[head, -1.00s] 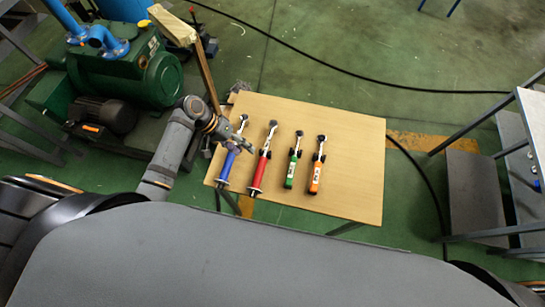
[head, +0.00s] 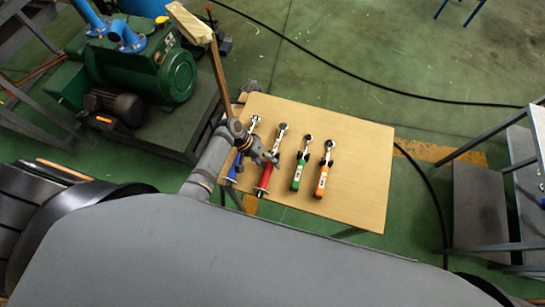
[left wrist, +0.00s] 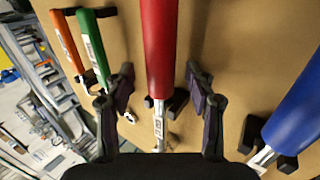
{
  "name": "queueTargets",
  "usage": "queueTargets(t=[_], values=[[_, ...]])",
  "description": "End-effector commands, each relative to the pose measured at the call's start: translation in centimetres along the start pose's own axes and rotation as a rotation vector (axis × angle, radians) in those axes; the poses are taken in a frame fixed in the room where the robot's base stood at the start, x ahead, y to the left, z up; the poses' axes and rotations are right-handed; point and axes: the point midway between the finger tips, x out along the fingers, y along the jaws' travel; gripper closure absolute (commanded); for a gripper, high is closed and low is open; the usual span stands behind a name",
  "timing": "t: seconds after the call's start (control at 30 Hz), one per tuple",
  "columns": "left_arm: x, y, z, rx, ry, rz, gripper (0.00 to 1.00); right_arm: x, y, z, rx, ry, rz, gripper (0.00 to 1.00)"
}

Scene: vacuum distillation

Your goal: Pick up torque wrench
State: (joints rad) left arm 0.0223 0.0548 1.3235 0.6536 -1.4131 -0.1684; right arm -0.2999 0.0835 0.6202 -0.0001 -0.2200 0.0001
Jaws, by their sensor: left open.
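Four torque wrenches lie side by side on a wooden table (head: 358,150): blue (head: 234,167), red (head: 265,177), green (head: 298,172) and orange (head: 322,180). My left gripper (head: 268,157) is over the red wrench and partly covers it in the head view. In the left wrist view the open left gripper (left wrist: 160,80) has one finger on each side of the red wrench (left wrist: 158,40), with gaps on both sides. The blue wrench (left wrist: 295,110) is at the right there; the green (left wrist: 93,45) and orange (left wrist: 66,40) ones are at the left. My right gripper is not in view.
Dark supports (left wrist: 173,103) hold the wrenches on the table. A wooden post (head: 217,80) rises by the table's left corner. A green pump (head: 140,65) stands at the upper left, and a grey metal frame (head: 480,200) at the right. The table's right part is clear.

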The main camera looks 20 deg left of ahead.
Motion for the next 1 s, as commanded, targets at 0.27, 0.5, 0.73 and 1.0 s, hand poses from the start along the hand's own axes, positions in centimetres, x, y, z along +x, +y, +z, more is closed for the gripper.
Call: queueTargets(t=[0.27, 0.5, 0.73, 1.0], values=[[-0.04, -0.04, 0.00, 0.000, 0.000, 0.000, 0.72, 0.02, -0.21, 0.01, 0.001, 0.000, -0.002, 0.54], [-0.05, -0.05, -0.01, 0.000, 0.000, -0.001, 1.00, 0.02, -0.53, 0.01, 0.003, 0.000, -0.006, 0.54], [-0.17, 0.09, -0.16, 0.002, 0.004, 0.001, 1.00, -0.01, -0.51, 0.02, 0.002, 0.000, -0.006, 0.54], [-0.44, 0.26, -0.19, 0.002, 0.004, 0.001, 1.00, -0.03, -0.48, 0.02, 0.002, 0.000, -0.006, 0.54]])
